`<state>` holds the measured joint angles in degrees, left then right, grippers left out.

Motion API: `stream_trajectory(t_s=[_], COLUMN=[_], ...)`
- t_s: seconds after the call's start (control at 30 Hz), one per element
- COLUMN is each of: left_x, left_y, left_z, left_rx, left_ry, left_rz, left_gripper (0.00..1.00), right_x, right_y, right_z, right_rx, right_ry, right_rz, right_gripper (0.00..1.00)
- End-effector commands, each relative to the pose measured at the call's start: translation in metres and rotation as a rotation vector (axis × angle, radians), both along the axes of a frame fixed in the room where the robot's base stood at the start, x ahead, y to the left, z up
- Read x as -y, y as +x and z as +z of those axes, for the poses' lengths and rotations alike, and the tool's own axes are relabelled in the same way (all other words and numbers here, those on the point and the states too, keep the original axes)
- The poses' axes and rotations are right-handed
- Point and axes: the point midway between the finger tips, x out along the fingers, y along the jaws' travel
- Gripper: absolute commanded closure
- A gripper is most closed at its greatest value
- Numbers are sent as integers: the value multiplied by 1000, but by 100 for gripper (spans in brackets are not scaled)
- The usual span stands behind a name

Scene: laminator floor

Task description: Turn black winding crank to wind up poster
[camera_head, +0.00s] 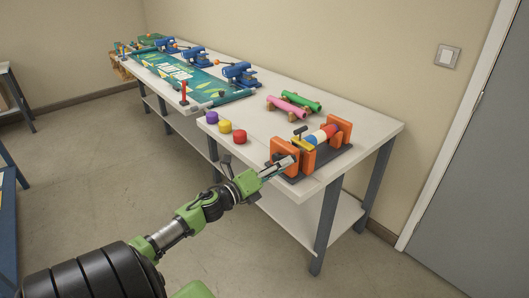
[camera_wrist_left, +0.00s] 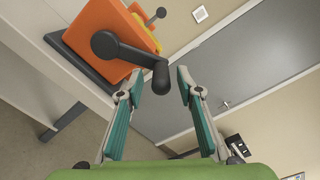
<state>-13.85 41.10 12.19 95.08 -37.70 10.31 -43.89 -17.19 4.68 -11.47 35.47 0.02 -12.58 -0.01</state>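The black winding crank (camera_wrist_left: 128,50) is on the near face of an orange winder block (camera_wrist_left: 90,28) in the left wrist view. Its handle (camera_wrist_left: 161,77) sticks out toward me, between the fingertips of my left gripper (camera_wrist_left: 161,74). The fingers are spread, with a visible gap on each side of the handle. In the head view, my left gripper (camera_head: 282,166) is at the winder's near end and largely hides the crank. The winder has orange uprights (camera_head: 339,127), a coloured roller (camera_head: 318,136) and a dark base (camera_head: 320,158). My right gripper is not in view.
Pink (camera_head: 286,106) and green (camera_head: 303,98) rolls lie behind the winder. Several coloured caps (camera_head: 225,126) stand at the white table's (camera_head: 372,118) front edge. A teal poster (camera_head: 185,72) and blue devices (camera_head: 239,73) are farther back. A grey door (camera_head: 480,170) is at right.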

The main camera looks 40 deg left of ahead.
Motion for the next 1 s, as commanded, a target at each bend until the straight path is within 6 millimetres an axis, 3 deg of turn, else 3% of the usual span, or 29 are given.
stream_trajectory(t_s=[0.3,0.5,0.7,1.0], left_x=[-4,-6,-7,-7], left_y=[-60,-90,-103,-103], left_z=[-2,-1,0,0], left_rx=[-4,-3,0,0], left_ry=[-2,-1,1,1], left_rz=[0,1,-1,-1], left_gripper=[67,67,67,67], right_x=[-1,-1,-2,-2], right_y=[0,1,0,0], right_z=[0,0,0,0], right_rx=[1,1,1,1], right_ry=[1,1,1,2], right_rz=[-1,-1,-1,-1], right_gripper=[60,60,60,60])
